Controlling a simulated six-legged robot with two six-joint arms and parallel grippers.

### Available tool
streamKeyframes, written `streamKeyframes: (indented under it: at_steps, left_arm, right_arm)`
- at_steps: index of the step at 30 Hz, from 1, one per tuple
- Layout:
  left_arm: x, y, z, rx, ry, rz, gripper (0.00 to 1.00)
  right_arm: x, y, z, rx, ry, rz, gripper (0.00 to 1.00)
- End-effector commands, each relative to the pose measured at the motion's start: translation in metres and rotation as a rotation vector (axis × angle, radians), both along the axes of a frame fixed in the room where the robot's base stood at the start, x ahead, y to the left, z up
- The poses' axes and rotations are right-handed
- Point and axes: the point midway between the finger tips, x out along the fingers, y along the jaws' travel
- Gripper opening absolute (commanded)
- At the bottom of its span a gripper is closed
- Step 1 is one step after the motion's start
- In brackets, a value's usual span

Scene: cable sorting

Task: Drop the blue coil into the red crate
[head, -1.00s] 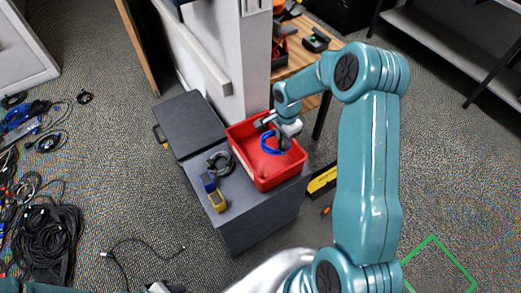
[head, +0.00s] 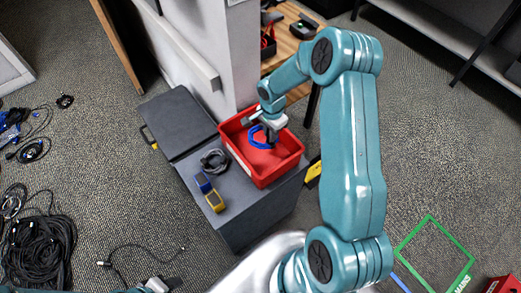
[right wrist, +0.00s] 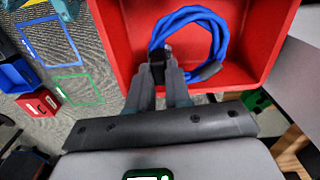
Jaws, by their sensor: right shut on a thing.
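The blue coil (head: 257,138) is a loop of blue cable, at the mouth of the red crate in the head view. My right gripper (head: 270,135) is shut on it. In the right wrist view the coil (right wrist: 222,30) hangs from the fingertips (right wrist: 160,58), with the crate's red floor and walls behind it. The red crate (head: 289,167) stands on a grey box. I cannot tell whether the coil touches the crate floor. At the bottom left of the head view, a piece of my left gripper (head: 158,286) shows; its jaws are not clear.
A white pillar (head: 215,50) stands behind. Black cables (head: 38,250) lie on the floor at left. A green floor outline (head: 434,253) is at right.

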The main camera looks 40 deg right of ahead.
Motion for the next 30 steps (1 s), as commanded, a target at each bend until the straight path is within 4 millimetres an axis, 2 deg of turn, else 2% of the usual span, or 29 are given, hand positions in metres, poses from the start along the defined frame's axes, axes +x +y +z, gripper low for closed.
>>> streamKeyframes:
  at_steps: [3,11,12,14,15,25,30]
  left_arm:
    - [0.000,0.000,-0.004,0.000,0.000,0.000,0.43]
    - [0.000,0.000,-0.004,0.000,0.000,0.000,0.43]
    - [0.000,0.000,-0.004,0.000,0.000,0.000,0.43]
    - [0.000,0.000,-0.004,0.000,0.000,0.000,0.43]
    - [0.000,0.000,-0.004,0.000,0.000,0.000,0.43]
    - [0.000,0.000,-0.005,0.000,0.000,0.000,0.43]
    - [0.000,0.000,-0.008,0.000,0.000,0.000,0.43]
  right_arm:
    - [0.001,0.000,-0.012,0.000,0.000,0.000,0.00]
    - [0.003,0.000,-0.013,-0.001,-0.002,0.000,0.00]
    - [0.004,0.000,-0.013,-0.001,-0.002,0.000,0.25]
    - [0.004,0.000,-0.013,-0.001,-0.002,0.000,0.44]
    - [0.005,0.000,-0.013,-0.001,-0.002,0.000,0.48]
    - [0.005,0.000,-0.009,-0.001,-0.002,0.000,0.48]
    - [0.005,0.000,0.019,-0.003,-0.006,0.001,0.48]
